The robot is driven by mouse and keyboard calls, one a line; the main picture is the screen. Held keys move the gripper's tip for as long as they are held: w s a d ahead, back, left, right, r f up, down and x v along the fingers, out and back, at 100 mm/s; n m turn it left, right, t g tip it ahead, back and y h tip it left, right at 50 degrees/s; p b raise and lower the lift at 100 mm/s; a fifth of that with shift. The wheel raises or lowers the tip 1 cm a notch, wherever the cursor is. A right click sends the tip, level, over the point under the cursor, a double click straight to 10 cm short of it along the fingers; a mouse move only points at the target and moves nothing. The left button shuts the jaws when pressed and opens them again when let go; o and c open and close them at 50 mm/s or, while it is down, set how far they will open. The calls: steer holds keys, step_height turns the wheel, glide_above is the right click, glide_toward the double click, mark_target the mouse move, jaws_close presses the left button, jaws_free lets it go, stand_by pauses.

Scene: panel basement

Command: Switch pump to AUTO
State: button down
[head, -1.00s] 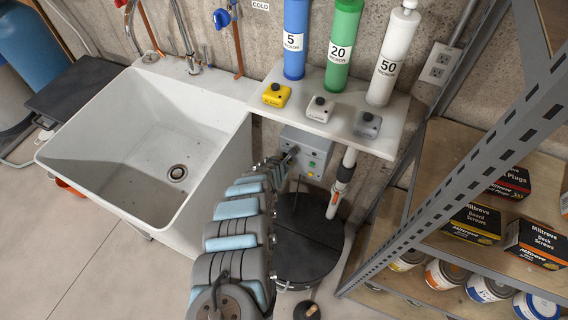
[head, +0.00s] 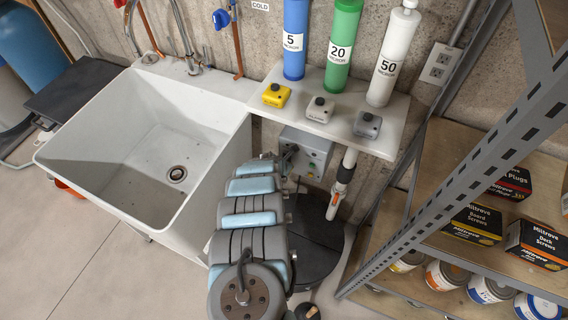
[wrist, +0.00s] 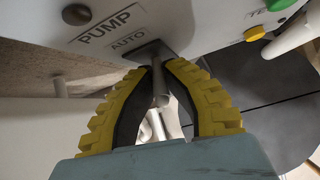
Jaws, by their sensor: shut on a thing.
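The grey pump control box (head: 313,150) is mounted low on the wall under the white shelf in the head view. In the wrist view its panel (wrist: 195,20) carries a PUMP label (wrist: 110,23) with AUTO (wrist: 128,43) below it. A grey metal switch lever (wrist: 160,88) sticks out beside AUTO. My gripper (wrist: 158,72) has its two yellow-ribbed fingers closed around this lever, one on each side. The lever's base is partly hidden by the fingertips.
A white pipe (head: 340,184) and a black round lid (head: 318,240) are beside my arm. The white sink (head: 130,150) is left, the metal shelving (head: 470,170) right.

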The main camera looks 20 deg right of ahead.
steer(key=c, duration=1.1)
jaws_free()
steer(key=shift+a+r, duration=0.1)
steer(key=shift+r, duration=0.1)
steer(key=shift+s+a+r, duration=0.1)
steer(key=shift+s+r, duration=0.1)
steer(key=shift+r, duration=0.05)
steer(key=shift+s+a+r, duration=0.35)
steer(key=shift+s+r, duration=0.05)
steer(key=shift+r, duration=0.05)
steer(key=shift+v, duration=2.5)
steer(key=shift+s+d, duration=0.1)
